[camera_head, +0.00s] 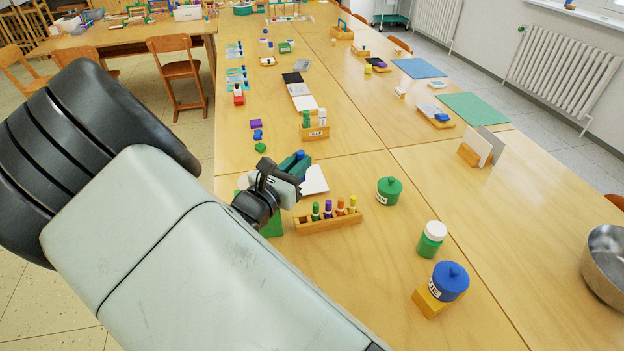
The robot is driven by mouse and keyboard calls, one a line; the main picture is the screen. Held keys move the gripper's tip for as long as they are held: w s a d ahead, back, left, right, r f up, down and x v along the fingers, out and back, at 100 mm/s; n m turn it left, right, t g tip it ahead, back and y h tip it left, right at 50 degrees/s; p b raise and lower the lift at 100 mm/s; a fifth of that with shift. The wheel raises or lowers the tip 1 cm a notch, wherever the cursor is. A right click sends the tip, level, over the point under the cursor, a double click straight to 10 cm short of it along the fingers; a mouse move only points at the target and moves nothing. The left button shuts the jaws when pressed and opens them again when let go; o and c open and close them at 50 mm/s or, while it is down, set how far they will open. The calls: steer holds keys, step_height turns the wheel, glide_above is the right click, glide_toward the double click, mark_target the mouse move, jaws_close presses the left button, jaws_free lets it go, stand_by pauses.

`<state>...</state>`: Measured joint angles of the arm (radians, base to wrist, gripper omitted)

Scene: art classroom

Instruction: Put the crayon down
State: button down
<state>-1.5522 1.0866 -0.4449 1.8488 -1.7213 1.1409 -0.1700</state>
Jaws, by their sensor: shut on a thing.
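My gripper (290,184) is over the long table (372,318), left of the middle of the picture. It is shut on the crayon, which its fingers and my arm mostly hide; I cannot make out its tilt. A teal and blue shape (293,162) shows just beyond the fingers, and I cannot tell whether it is the crayon or something behind. A wooden rack (330,224) stands just in front and to the right of the gripper, with several upright coloured pieces in green, purple, orange and yellow.
A white card (314,181) lies just beyond the gripper, and a green sheet (272,226) is partly under it. A green lidded pot (389,190), a green jar (432,239) and a blue-lidded pot (449,282) stand to the right. The table's front middle is clear.

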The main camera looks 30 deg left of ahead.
steer(key=shift+r, duration=0.4)
steer(key=w+d+f+h, duration=0.1)
steer(key=w+d, duration=0.8)
steer(key=d, duration=0.3)
steer(key=w+d, duration=0.8)
steer(key=d, duration=0.4)
steer(key=d+f+y, duration=0.1)
steer(key=d+f, duration=0.3)
steer(key=d, duration=1)
steer(key=d+f, duration=0.4)
steer(key=d, duration=0.9)
steer(key=f, duration=0.9)
steer(key=shift+s+f, duration=0.35)
